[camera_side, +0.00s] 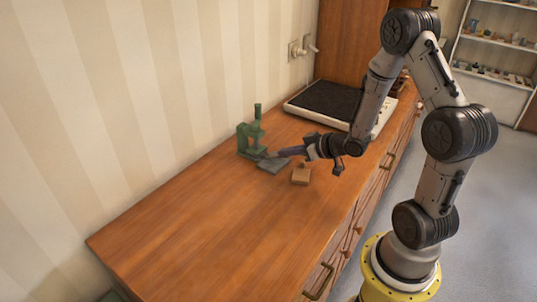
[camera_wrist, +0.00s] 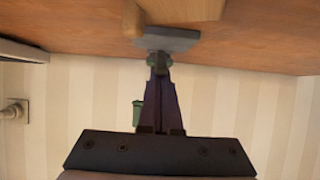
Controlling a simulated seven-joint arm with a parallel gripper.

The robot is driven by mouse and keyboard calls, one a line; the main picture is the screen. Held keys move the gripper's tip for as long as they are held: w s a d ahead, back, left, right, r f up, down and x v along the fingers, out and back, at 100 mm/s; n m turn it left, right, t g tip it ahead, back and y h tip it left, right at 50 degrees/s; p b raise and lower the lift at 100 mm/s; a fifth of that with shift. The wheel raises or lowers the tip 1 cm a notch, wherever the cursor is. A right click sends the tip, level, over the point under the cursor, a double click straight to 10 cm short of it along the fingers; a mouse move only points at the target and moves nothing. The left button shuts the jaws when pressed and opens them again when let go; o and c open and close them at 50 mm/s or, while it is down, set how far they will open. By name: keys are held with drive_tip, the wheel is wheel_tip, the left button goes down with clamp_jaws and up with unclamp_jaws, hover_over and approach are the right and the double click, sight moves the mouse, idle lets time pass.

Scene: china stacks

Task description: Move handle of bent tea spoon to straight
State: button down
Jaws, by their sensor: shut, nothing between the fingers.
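My gripper (camera_side: 268,155) is shut and empty, reaching left over the counter, its dark purple fingers pointing at the base of a green press-like stand (camera_side: 252,138). A grey flat slab (camera_side: 273,165) lies on the counter just below the fingers. In the wrist view the closed fingers (camera_wrist: 158,62) point toward the grey slab (camera_wrist: 178,38). Parts of the green stand (camera_wrist: 138,114) show behind the fingers there. Whether the tips touch the stand or slab I cannot tell. I cannot make out the tea spoon or its handle in either view.
A small wooden block (camera_side: 301,176) with a knob sits right of the slab; it also shows at the top of the wrist view (camera_wrist: 190,8). A pale tray with a dark surface (camera_side: 335,101) lies behind. The striped wall is close; the counter's near left (camera_side: 200,240) is clear.

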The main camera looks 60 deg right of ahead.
drive_tip(key=shift+s+f, duration=0.3)
drive_tip(key=shift+f, duration=0.45)
drive_tip(key=shift+s+a+f, duration=0.1)
drive_tip(key=shift+s+f, duration=0.05)
drive_tip(key=shift+f, duration=0.2)
drive_tip(key=shift+s+f, duration=0.1)
drive_tip(key=shift+f, duration=0.1)
drive_tip(key=shift+r, duration=0.15)
drive_tip(key=shift+w+r, duration=0.3)
drive_tip(key=shift+r, duration=0.2)
drive_tip(key=shift+v, duration=3.45)
